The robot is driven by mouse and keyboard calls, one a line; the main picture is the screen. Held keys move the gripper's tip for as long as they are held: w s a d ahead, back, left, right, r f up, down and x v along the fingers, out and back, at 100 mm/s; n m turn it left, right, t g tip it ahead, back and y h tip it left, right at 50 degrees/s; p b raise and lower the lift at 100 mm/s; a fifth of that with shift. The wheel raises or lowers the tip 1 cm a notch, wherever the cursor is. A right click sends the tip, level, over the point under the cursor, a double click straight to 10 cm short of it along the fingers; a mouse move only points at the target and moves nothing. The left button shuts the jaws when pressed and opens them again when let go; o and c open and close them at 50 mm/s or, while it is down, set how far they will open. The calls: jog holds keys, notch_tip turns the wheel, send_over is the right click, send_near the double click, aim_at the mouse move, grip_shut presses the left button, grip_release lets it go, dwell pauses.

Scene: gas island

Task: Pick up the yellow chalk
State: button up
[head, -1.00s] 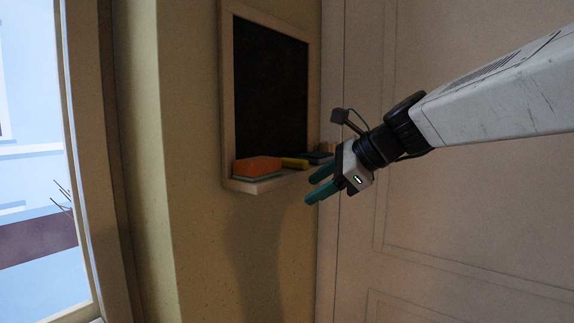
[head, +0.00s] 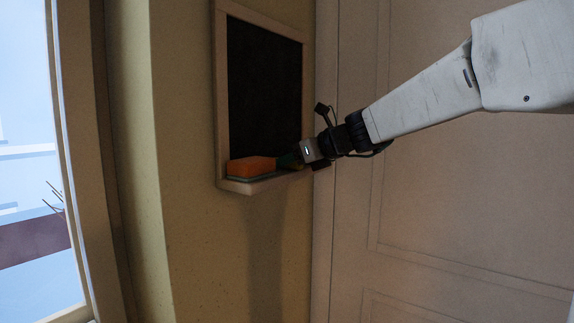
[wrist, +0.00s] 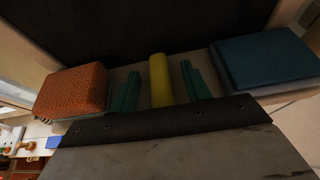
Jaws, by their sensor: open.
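The yellow chalk (wrist: 160,80) lies on the ledge of the small blackboard. In the wrist view it is between the two green fingers of my gripper (wrist: 161,86), with a small gap on each side. My gripper is open and reaches in over the ledge from the front. In the head view my gripper (head: 289,160) is at the ledge, right of the orange sponge, and it hides the chalk.
The blackboard (head: 264,95) hangs on the wall above its ledge (head: 240,187). An orange sponge block (head: 252,167) sits left of my gripper. A dark blue block (wrist: 265,58) sits to the right. A white door (head: 450,200) is at right.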

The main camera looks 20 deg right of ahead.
grip_shut()
jog(key=shift+r, duration=0.1)
